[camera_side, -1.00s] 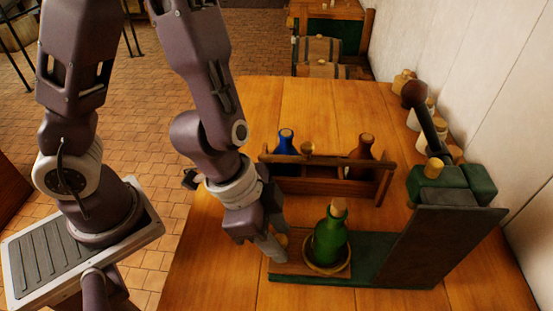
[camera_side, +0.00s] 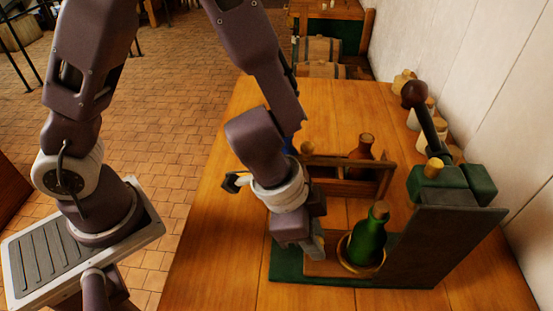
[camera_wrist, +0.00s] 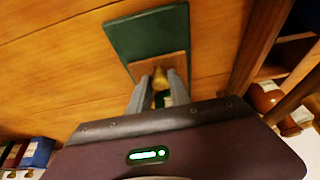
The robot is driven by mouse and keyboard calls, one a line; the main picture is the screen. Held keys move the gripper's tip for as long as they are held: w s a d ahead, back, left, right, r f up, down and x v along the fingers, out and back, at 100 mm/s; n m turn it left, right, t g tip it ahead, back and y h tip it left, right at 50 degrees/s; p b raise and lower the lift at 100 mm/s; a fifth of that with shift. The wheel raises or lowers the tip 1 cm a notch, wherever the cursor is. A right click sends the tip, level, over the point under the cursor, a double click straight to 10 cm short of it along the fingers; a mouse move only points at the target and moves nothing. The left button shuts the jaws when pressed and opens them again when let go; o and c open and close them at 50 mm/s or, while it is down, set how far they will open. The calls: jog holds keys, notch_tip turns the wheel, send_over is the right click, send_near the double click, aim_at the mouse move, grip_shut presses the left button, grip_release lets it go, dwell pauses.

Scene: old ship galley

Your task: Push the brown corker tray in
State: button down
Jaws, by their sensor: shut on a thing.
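The brown corker tray (camera_side: 322,269) sits on the green base (camera_side: 285,272) of the corker. A green bottle (camera_side: 368,241) with a cork-coloured top stands in a round holder on the tray, just left of the corker's dark upright panel (camera_side: 440,245). My gripper (camera_side: 317,252) is at the tray's left end. In the wrist view, my gripper (camera_wrist: 160,92) is shut on the tray's knob (camera_wrist: 160,77), with the brown tray (camera_wrist: 175,66) and bare green base (camera_wrist: 145,32) beyond it. The fingers hide the knob in the side view.
A wooden bottle carrier (camera_side: 345,176) with a brown bottle (camera_side: 362,150) stands behind the tray; my arm hides part of it. The corker's black lever (camera_side: 430,132) with a dark round knob leans up at right. Pale jars line the wall.

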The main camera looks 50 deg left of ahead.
aim_at(347, 250)
jog(key=shift+w+d, duration=1.65)
jog(key=c, duration=1.2)
grip_release()
jog(key=shift+o, duration=0.2)
